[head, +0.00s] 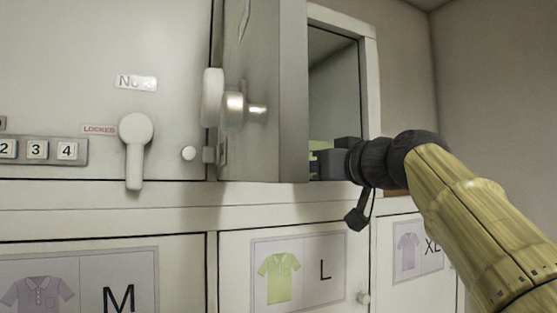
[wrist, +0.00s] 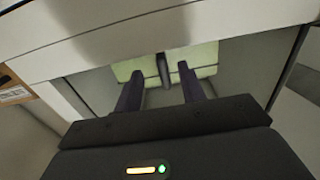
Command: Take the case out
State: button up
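The case is pale green and sits inside an open locker compartment. In the wrist view, the case (wrist: 205,55) has a dark upright handle (wrist: 164,70) on its front. My gripper (wrist: 160,69) is open, with one finger on each side of the handle and a gap on both sides. In the head view, only a small green part of the case (head: 319,146) shows behind the door edge. My gripper (head: 328,163) reaches into the compartment there, and its fingers are mostly hidden.
The compartment's door (head: 262,95) stands open at the left, with a round knob (head: 240,108). The compartment's right frame (head: 370,85) is close to my arm. A closed locker with a lever (head: 136,140) is farther left. Labelled lower doors, such as L (head: 300,275), are shut.

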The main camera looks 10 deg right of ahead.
jog(key=p+x, duration=0.2)
jog(key=x, duration=0.1)
jog(key=shift+w+a+r, duration=0.15)
jog(key=shift+w+r, duration=0.05)
jog(key=shift+r, duration=0.15)
jog(key=shift+w+a+f+p, duration=0.15)
jog(key=shift+w+f+p, duration=0.15)
jog(key=shift+w, duration=0.35)
jog(key=shift+r, duration=0.1)
jog(key=shift+s, duration=0.15)
grip_shut()
